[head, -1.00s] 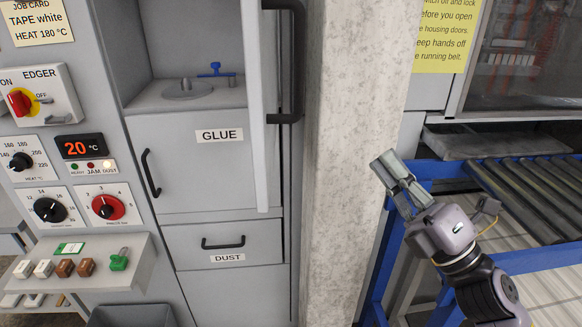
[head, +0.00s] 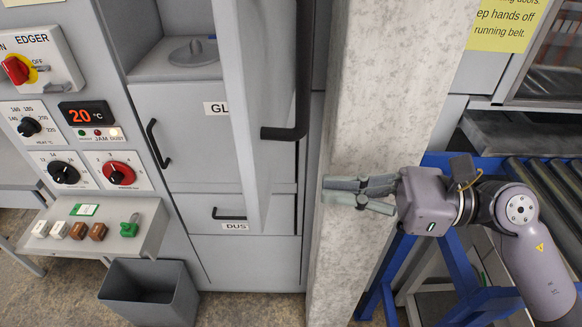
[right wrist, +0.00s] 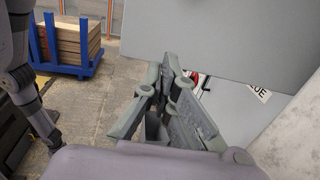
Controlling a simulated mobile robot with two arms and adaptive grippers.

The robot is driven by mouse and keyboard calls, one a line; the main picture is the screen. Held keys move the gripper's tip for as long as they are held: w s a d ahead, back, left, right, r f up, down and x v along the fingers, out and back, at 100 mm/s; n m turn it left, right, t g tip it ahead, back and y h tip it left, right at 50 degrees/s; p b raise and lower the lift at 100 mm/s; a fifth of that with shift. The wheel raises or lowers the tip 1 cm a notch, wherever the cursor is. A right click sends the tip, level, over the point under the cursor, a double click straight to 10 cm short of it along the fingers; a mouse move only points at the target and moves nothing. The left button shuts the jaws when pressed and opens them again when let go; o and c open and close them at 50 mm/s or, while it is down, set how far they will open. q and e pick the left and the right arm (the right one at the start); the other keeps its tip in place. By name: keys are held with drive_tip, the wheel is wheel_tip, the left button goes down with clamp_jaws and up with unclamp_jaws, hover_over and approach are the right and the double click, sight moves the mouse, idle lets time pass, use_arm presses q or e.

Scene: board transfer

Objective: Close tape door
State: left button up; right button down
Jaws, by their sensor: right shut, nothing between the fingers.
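The tape door (head: 246,110) is a tall grey panel standing open, seen nearly edge-on in the head view, with its upper part out of frame. Its black bar handle (head: 302,90) is on the right-facing side. My right gripper (head: 338,191) is shut and empty. It points left in front of the concrete pillar, below and right of the handle, and appears apart from the door. In the right wrist view its fingers (right wrist: 170,72) show just below the lower edge of a large grey panel (right wrist: 225,38), probably the door. My left gripper is not in view.
Behind the door are the glue door (head: 190,140) and dust drawer (head: 203,213), both closed. A concrete pillar (head: 375,100) stands right of the cabinet. A blue-framed roller conveyor (head: 470,265) is at right. A grey bin (head: 150,290) stands below the switch shelf (head: 100,235).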

sight(270, 187)
drive_tip(key=a+p, duration=0.1)
drive_tip(key=a, duration=0.1)
drive_tip(key=a+p, duration=0.1)
drive_tip(key=w+a+p, duration=0.1)
drive_tip(key=a, duration=0.1)
drive_tip(key=shift+a+r, duration=0.2)
drive_tip(key=shift+a, duration=0.45)
drive_tip(key=shift+a+f+p, duration=0.15)
drive_tip(key=shift+p, duration=0.15)
drive_tip(key=shift+f, duration=0.1)
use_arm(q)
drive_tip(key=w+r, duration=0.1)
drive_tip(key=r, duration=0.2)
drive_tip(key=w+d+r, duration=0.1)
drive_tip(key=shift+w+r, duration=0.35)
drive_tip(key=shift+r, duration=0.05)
